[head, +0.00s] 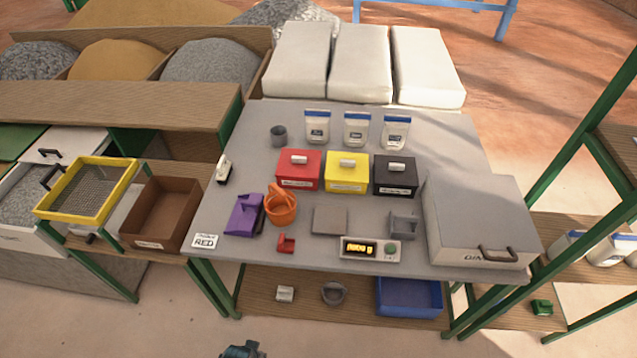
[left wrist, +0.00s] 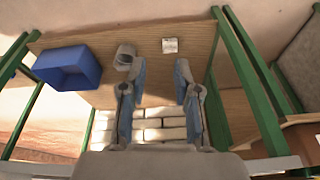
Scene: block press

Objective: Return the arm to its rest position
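My left gripper (left wrist: 161,68) shows in the left wrist view with its two fingers spread apart. The space between the fingers is empty; shelf wood and pale bricks show behind it. The wrist view faces the lower shelf (left wrist: 205,50) under the table. A small dark teal part at the bottom edge of the head view seems to be mine, but too little shows to tell its state. My right gripper is in neither view.
The grey table (head: 300,115) holds red, yellow and black boxes, an orange bucket (head: 281,208), a display unit (head: 371,249) and a large grey case (head: 475,215). The lower shelf has a blue bin (head: 409,299), grey cup (head: 333,293) and small white block (head: 285,293). Floor in front looks clear.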

